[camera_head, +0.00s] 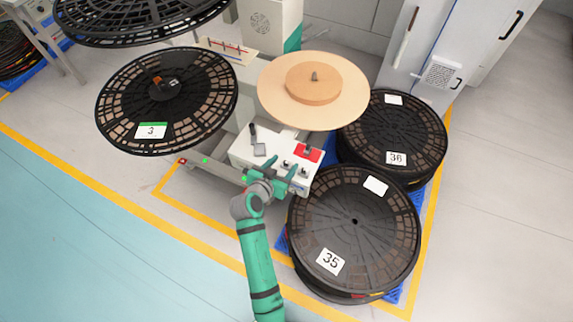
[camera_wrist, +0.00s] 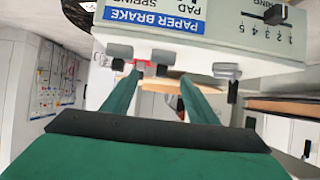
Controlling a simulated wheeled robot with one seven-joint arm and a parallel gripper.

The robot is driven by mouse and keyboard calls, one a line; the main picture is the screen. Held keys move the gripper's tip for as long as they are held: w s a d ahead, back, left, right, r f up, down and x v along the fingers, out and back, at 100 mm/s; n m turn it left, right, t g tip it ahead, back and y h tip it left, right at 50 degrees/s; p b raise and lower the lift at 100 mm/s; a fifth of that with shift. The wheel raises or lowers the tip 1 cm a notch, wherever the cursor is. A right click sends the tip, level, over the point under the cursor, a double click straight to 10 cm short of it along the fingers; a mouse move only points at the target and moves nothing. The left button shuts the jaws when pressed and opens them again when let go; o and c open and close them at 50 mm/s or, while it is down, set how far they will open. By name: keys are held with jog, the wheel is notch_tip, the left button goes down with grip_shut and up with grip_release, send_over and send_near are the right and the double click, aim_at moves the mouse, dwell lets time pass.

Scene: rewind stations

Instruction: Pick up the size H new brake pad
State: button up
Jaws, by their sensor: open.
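Several small grey blocks sit along the near edge of the white brake box; one (camera_head: 285,165) shows in the head view, and others show in the wrist view (camera_wrist: 163,56). They may be brake pads; no letter H is readable on any of them, so I cannot tell which is the size H new pad. My gripper (camera_head: 279,178) is at the box's near edge. In the wrist view my gripper (camera_wrist: 160,78) has its two green fingers spread apart, with nothing held between them. Its fingertips point toward the blocks, and I cannot tell whether they touch.
The white box (camera_head: 240,152) has a red patch (camera_head: 309,153); its blue label (camera_wrist: 150,20) reads "PAPER BRAKE" upside down. A tan reel (camera_head: 345,92) stands behind. Black reels marked 35 (camera_head: 335,210) and 36 (camera_head: 410,130) are at right, reel 3 (camera_head: 125,90) at left.

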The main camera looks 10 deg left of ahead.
aim_at(286, 162)
jog(key=shift+x, duration=1.75)
jog(key=shift+a+f, duration=0.1)
jog(key=c, duration=1.2)
jog(key=shift+o, duration=0.2)
